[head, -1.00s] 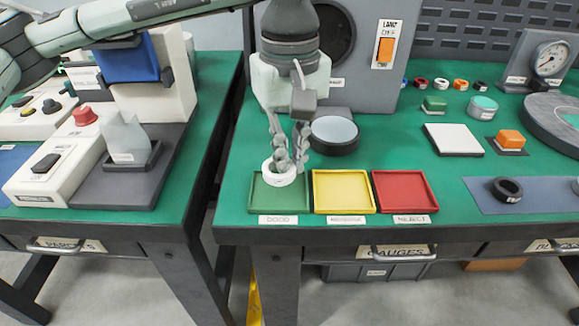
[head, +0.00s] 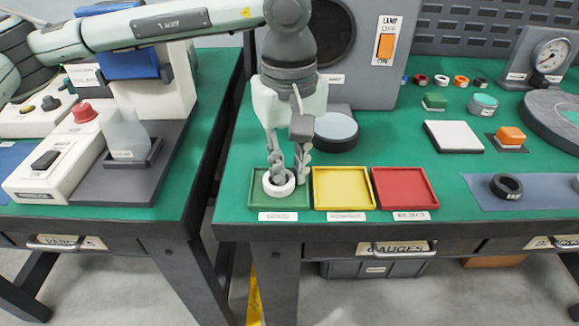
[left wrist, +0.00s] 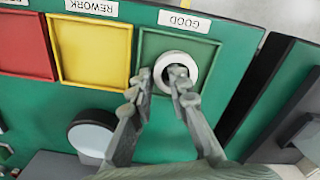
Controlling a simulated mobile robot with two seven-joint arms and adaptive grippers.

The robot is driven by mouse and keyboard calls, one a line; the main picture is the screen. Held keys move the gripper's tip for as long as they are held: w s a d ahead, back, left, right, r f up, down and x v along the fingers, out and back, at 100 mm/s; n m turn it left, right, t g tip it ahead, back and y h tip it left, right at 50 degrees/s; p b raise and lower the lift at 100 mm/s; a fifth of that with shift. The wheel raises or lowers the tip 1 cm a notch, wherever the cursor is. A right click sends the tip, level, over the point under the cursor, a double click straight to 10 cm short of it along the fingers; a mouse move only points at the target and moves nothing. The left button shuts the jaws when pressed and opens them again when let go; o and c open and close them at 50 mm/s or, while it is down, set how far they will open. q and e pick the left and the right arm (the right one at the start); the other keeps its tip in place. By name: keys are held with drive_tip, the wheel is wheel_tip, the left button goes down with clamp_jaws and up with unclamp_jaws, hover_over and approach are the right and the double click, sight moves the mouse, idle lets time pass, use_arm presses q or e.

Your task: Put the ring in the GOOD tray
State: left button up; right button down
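The white ring (head: 269,188) is inside the green GOOD tray (head: 252,202), at its middle. Whether it rests fully on the tray floor is hard to tell. My left gripper (head: 290,178) points down over the tray, one finger in the ring's hole and the other outside its wall, seemingly shut on that wall. In the left wrist view the ring (left wrist: 191,62) shows at the fingertips of the gripper (left wrist: 162,80), within the GOOD tray (left wrist: 214,66). My right gripper is not in view.
The yellow tray (head: 343,188) and red tray (head: 404,188) stand to the right of the green one. A dark round block with a pale top (head: 336,131) stands behind them. The table's front edge is close.

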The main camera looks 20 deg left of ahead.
sight(289, 176)
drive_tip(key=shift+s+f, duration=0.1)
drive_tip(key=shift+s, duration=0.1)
